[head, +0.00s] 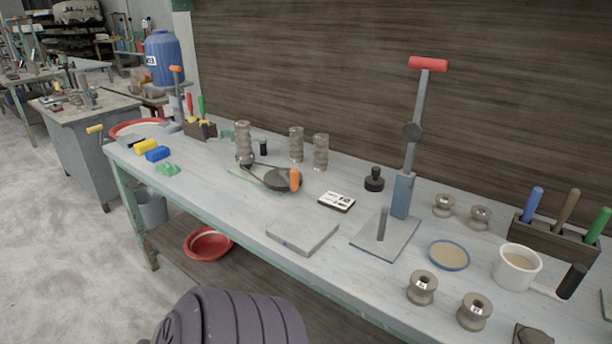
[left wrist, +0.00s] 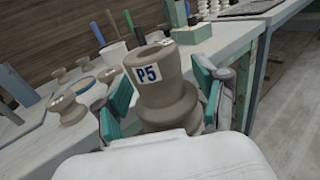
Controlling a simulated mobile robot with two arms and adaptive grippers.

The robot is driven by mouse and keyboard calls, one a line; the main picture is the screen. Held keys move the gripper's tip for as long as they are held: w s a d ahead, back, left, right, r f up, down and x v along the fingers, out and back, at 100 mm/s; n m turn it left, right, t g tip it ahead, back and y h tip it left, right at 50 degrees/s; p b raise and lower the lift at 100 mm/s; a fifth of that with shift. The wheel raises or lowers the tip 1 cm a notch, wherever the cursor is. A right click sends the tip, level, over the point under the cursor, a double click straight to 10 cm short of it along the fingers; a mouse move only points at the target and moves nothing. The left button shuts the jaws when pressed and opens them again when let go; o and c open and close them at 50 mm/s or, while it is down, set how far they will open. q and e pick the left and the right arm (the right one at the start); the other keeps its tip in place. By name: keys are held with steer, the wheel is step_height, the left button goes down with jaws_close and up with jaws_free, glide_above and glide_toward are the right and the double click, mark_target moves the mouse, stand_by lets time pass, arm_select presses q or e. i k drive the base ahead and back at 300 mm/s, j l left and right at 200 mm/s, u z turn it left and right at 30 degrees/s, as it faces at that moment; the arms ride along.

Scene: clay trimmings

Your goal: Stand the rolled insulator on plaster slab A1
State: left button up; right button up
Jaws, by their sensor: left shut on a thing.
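In the left wrist view, my left gripper (left wrist: 163,108) is shut around a grey-brown spool-shaped insulator (left wrist: 172,105) with a "P5" label, its teal pads on either side. The insulator's narrower end points away from the wrist; its base is partly hidden by my white wrist housing. The head view shows neither gripper. There, a flat grey slab (head: 302,235) lies bare near the front edge of the bench, with no readable mark, so I cannot tell whether it is A1. The right gripper is not in view.
Several spool insulators (head: 422,287) stand around a blue-rimmed dish (head: 449,254) and white mug (head: 517,266). Tall ribbed pieces (head: 321,152) stand farther back. The bench (head: 235,210) is clear left of the slab.

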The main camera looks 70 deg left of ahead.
mark_target(303, 226)
steer(key=u, duration=1.7)
